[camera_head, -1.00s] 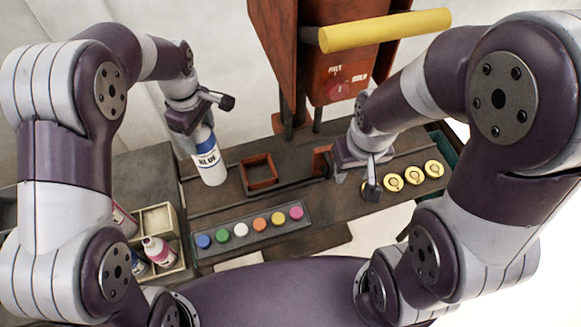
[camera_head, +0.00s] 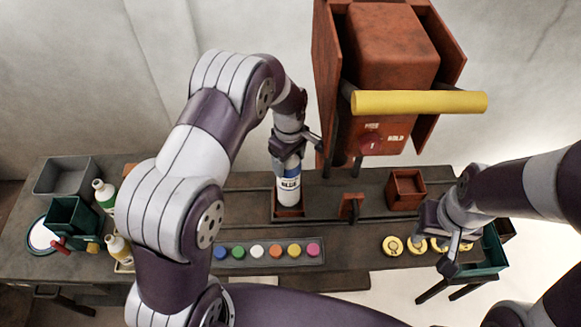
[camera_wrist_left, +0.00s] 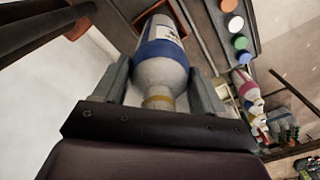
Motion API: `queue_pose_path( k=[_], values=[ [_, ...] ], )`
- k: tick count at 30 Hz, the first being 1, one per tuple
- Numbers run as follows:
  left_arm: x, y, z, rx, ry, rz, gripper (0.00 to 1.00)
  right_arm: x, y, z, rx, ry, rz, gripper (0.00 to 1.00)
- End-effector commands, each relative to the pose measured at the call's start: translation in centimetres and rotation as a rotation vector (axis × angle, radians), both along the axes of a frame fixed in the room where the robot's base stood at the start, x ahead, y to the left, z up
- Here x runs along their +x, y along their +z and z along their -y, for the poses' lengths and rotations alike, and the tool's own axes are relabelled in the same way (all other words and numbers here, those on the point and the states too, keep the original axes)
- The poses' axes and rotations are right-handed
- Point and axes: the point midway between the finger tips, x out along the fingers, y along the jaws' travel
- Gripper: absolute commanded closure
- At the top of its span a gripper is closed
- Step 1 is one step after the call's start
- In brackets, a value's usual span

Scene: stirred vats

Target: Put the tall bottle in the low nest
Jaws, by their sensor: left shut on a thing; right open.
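The tall bottle (camera_head: 289,187) is white with a blue label reading "BLUE". My left gripper (camera_head: 287,165) is shut on its upper part and holds it upright. The bottle's base is at the low nest (camera_head: 289,214), a small square brown-red frame on the bench; I cannot tell whether it rests inside or hangs just above. My right gripper (camera_head: 455,250) is open and empty beside the yellow discs.
A second square red-brown nest (camera_head: 405,190) stands to the right. A red machine (camera_head: 392,60) with a yellow bar (camera_head: 418,102) rises behind. Coloured caps (camera_head: 257,251) line the front. Yellow discs (camera_head: 393,246), a grey bin (camera_head: 66,177) and other bottles (camera_head: 104,192) stand on the bench.

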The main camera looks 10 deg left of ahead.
Motion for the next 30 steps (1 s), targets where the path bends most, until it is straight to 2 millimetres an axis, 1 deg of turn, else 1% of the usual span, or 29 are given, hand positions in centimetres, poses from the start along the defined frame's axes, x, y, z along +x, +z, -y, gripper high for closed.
queue_pose_path(
  k=[1,3,6,17,18,19,20,27,30],
  values=[
    [-0.1,-0.6,0.0,0.001,0.0,-0.003,1.0,0.0,0.6,0.0,0.0,0.0,0.0,0.57],
    [-0.1,-1.7,0.0,0.001,0.0,-0.003,1.0,0.0,1.0,0.0,0.0,0.0,0.0,0.57],
    [0.0,-2.9,0.0,0.0,0.0,0.0,1.0,0.0,1.2,0.0,0.0,0.0,0.0,0.57],
    [0.0,-3.6,0.0,0.0,0.0,0.001,1.0,0.0,0.7,0.0,0.0,0.0,0.0,0.57],
    [-0.1,-3.6,0.0,0.0,0.0,-0.001,0.19,0.0,0.8,0.0,0.0,0.0,0.0,0.57],
    [-0.1,-3.5,0.0,0.0,0.0,-0.001,0.1,0.0,0.8,0.0,0.0,0.0,0.0,0.57],
    [-0.1,-3.5,0.0,0.0,0.0,-0.001,0.04,0.0,0.8,0.0,0.0,0.0,0.0,0.57],
    [-0.1,-3.5,0.0,0.0,0.0,-0.001,0.04,0.0,0.8,0.0,0.0,0.0,0.0,0.57],
    [0.0,-3.0,0.0,0.0,0.0,0.0,0.04,0.0,1.2,0.0,0.0,0.0,0.0,0.57]
  ],
)
